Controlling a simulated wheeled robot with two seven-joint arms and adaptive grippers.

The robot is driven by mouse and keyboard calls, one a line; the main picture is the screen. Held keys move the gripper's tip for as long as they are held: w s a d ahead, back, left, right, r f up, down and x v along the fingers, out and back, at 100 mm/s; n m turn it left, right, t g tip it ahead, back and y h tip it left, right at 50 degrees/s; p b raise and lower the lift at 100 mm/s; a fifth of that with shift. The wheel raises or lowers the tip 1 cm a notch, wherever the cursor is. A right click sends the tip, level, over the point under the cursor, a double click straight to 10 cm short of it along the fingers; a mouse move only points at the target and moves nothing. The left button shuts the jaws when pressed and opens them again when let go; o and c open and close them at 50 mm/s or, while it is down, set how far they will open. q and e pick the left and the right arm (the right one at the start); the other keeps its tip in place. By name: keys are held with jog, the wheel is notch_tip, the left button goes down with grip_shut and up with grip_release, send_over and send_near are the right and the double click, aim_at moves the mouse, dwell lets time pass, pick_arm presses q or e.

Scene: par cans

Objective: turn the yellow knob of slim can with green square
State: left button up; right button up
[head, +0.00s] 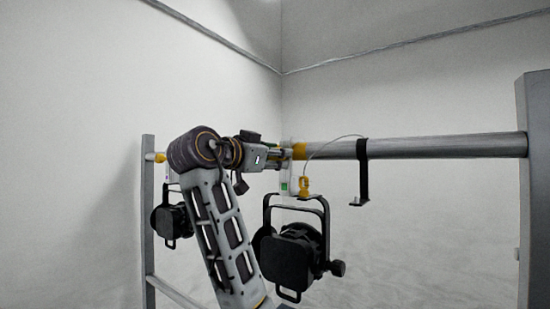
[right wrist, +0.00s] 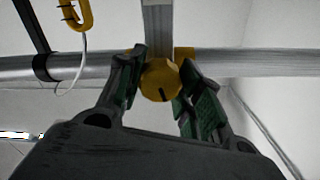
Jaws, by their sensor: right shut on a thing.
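The slim black can (head: 290,252) hangs from the horizontal pipe near the middle of the head view. A small green square (head: 284,186) shows on its light clamp. The yellow knob (right wrist: 161,80) with a dark mark sits at the clamp under the pipe in the right wrist view. My right gripper (right wrist: 160,82) has its two fingers on either side of the knob and is shut on it. In the head view the right gripper (head: 284,153) reaches the clamp at pipe height, and the knob is hard to make out there. My left gripper is not in view.
The grey pipe (head: 440,146) runs right to a grey post (head: 537,190). A black hook-shaped strap (head: 363,172) hangs on the pipe, with a safety cable and yellow carabiner (head: 304,186) nearby. Another can (head: 172,221) hangs at left, behind my arm.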

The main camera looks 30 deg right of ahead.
jog(key=o, duration=1)
jog(key=shift+o, duration=0.2)
jog(key=shift+a, duration=0.2)
jog(key=v, duration=1.1)
jog(key=shift+s+a, duration=0.2)
jog(key=shift+a, duration=0.1)
